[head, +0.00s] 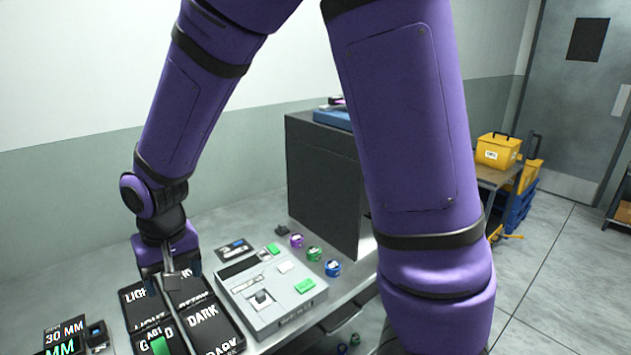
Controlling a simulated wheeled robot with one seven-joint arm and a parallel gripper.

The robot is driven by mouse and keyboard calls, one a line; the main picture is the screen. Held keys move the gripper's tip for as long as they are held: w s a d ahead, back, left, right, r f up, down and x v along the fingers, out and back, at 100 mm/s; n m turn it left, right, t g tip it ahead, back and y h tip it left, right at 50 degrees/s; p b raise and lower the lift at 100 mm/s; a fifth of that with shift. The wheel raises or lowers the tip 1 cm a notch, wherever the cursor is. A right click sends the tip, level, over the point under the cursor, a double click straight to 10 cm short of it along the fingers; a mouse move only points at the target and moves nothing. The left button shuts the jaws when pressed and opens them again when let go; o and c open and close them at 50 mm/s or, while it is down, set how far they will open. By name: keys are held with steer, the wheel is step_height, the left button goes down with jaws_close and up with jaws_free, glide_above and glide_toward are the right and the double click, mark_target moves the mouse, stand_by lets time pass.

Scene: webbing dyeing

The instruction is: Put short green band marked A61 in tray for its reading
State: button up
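My gripper (170,279) hangs pointing down above the label trays at the lower left. Its fingers look spread apart, with a small grey part showing between them; I see no band in them. A black tray lettered LIGHT (136,295) is partly under the gripper, and a tray lettered DARK (215,330) is to its right. A small white mark like A61 shows just above that piece. The bottom edge of the picture cuts this tray off.
A grey instrument (262,312) with green and white pieces stands right of the trays. Purple (296,240), green (314,254) and blue (332,267) rolls line its right side. A dark cabinet (322,185) rises behind. A 30 MM block (66,333) is at far left.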

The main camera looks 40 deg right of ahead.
steer(key=s+d+r+t, duration=0.1)
steer(key=s+d+r, duration=0.3)
steer(key=d+r, duration=0.25)
steer(key=s+d+r+t, duration=0.1)
steer(key=s+d+r, duration=0.35)
steer(key=r, duration=0.35)
steer(key=s+d+r+t, duration=0.2)
steer(key=s+d+r, duration=0.3)
steer(key=s, duration=0.5)
steer(key=shift+d, duration=1.05)
steer(key=shift+s, duration=0.1)
